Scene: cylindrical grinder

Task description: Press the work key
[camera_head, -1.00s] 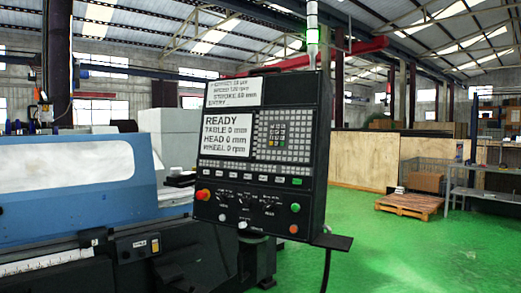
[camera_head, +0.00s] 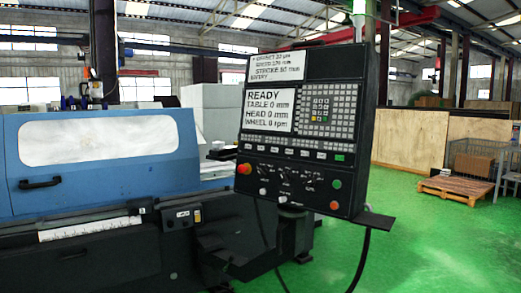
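The control panel (camera_head: 299,200) of the grinder stands upright, right of the picture's middle, its face turned towards me. Its display (camera_head: 267,110) reads READY, with table, head and wheel values at 0. A keypad (camera_head: 320,107) with small coloured keys is right of the display. A row of pale keys (camera_head: 290,152) runs below, with a green key (camera_head: 339,157) at its right end. Lower down are a red knob (camera_head: 244,169), dials and green and orange buttons. The key labels are too small to read, so I cannot tell which is the work key. Neither gripper shows.
The blue grinder body (camera_head: 95,165) with a pale window and dark handle fills the left. A small dark shelf (camera_head: 374,221) juts from the panel's lower right, with a cable hanging near it. Green floor (camera_head: 430,250) is clear at the right, before a wooden pallet (camera_head: 455,188).

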